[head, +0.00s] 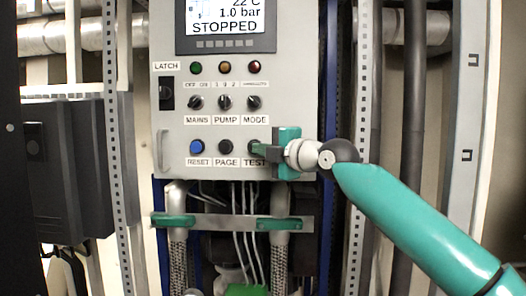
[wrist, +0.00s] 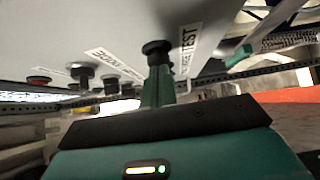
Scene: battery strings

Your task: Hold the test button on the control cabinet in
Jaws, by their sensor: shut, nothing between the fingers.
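The control cabinet (head: 170,130) is a light grey panel facing me in the head view. Its test button (head: 252,145) is black and sits at the right of the bottom row, above the TEST label. My gripper (head: 259,150) comes from the right, shut and empty, with its fingertips at the button and partly covering it. In the wrist view the shut green fingers (wrist: 158,75) point at the black test button (wrist: 156,47) and appear to touch it. I cannot tell how far the button is pressed in.
The blue reset button (head: 197,146) and the black page button (head: 225,146) are left of the test button. The mode knob (head: 254,102) is just above. The display (head: 226,20) reads STOPPED. Pipes with green clamps (head: 279,224) run below the cabinet.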

